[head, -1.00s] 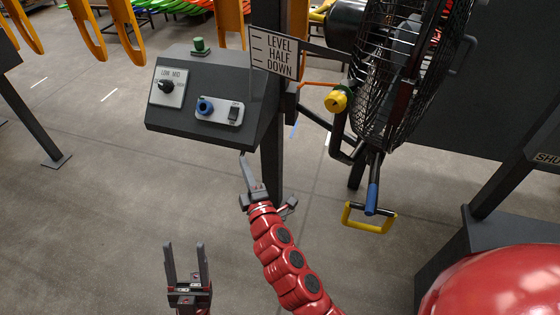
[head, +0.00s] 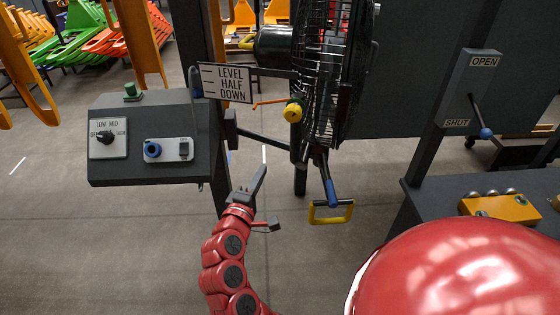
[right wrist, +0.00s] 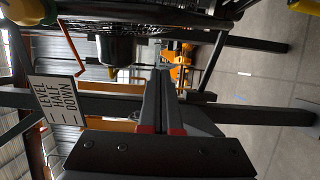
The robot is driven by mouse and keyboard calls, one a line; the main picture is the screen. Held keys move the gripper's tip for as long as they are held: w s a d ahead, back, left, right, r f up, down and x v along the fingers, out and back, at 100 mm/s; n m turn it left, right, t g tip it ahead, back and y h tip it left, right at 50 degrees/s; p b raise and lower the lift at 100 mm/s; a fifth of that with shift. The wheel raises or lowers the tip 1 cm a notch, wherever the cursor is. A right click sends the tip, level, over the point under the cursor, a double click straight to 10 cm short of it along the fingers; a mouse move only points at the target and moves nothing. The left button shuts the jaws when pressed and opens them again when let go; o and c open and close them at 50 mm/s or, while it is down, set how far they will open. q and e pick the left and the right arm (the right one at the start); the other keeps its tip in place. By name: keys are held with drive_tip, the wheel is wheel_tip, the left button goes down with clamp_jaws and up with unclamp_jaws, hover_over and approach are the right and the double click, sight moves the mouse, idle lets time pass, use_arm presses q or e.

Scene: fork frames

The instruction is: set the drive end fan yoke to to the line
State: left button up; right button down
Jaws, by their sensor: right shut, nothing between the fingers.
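The black caged drum fan (head: 325,75) hangs on its yoke right of the post in the head view. A yellow knob (head: 293,112) sits at its pivot, with a thin orange pointer (head: 270,102) reaching left toward the plate marked LEVEL, HALF, DOWN (head: 226,83). The pointer lies below the plate's lettering. A blue grip (head: 331,192) and a yellow loop handle (head: 331,212) hang under the fan. My right gripper (head: 261,170) is shut and empty, below and left of the knob, apart from the fan. In the right wrist view the fingers (right wrist: 160,73) are together; the plate (right wrist: 55,100) shows sideways.
A grey control box (head: 150,150) with a dial, blue knob and switch stands left of the post. At right are an OPEN/SHUT lever panel (head: 472,88) and a bench with an orange box (head: 495,207). Floor shows between the control box and bench.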

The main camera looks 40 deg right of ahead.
drive_tip(key=d+p, duration=0.3)
drive_tip(key=d, duration=0.3)
drive_tip(key=shift+d, duration=0.3)
drive_tip(key=shift+w, duration=0.15)
